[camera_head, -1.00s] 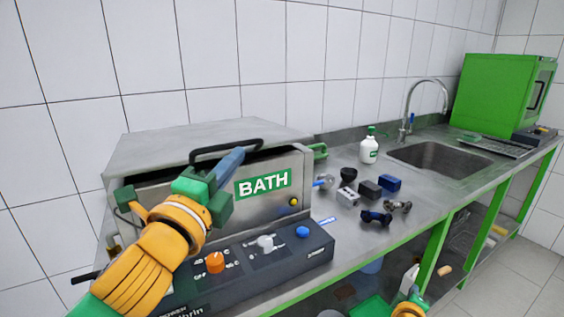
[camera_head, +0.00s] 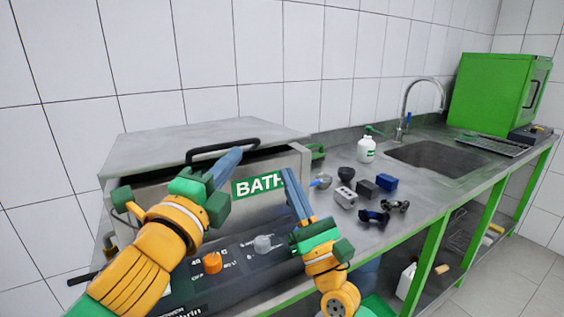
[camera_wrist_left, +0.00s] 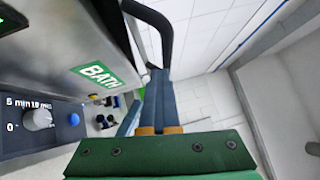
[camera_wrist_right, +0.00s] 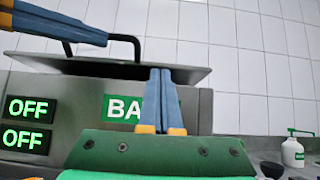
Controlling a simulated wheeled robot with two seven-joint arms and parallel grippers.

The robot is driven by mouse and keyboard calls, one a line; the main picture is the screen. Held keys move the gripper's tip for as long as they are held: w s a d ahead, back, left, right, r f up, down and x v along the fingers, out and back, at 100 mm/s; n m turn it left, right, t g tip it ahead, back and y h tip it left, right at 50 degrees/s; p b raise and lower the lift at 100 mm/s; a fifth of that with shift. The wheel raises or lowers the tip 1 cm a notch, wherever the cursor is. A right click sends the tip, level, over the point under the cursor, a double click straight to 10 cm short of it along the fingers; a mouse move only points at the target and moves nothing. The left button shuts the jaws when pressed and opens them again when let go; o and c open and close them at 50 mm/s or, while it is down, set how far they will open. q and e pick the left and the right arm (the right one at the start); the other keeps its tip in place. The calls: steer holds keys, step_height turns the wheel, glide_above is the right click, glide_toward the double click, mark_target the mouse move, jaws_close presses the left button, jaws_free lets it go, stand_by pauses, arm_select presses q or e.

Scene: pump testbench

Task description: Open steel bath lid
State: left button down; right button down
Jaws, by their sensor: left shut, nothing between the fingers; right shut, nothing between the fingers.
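The steel bath (camera_head: 150,197) stands on the bench at left, with a green BATH label (camera_head: 258,184). Its lid (camera_head: 140,150) is slightly raised, with a dark gap along the front edge; the gap also shows in the right wrist view (camera_wrist_right: 100,68). The black lid handle (camera_head: 250,143) arches above the lid's front edge. My left gripper (camera_head: 236,153) is shut and empty, its fingertips at the handle; contact is unclear. The handle also shows in the left wrist view (camera_wrist_left: 160,22). My right gripper (camera_head: 288,173) is shut and empty before the label's right end, partly covering it.
A control panel (camera_head: 235,258) with orange and grey knobs sits before the bath. Right of it lie several small parts, including a blue block (camera_head: 387,182), and a white bottle (camera_head: 366,150). A sink (camera_head: 435,157) and green cabinet (camera_head: 495,95) are further right.

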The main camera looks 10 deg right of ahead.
arm_select(q)
steer(key=shift+w+a+f, duration=0.2)
steer(key=shift+w, duration=0.05)
arm_select(e)
steer(key=shift+x, duration=2.25)
steer(key=shift+d, duration=0.1)
arm_select(q)
steer(key=c, duration=1.2)
jaws_free()
steer(key=shift+w+f, duration=0.1)
steer(key=shift+w, duration=0.05)
steer(key=shift+o, duration=0.2)
arm_select(e)
steer(key=shift+w+r, duration=0.2)
steer(key=shift+r, duration=0.75)
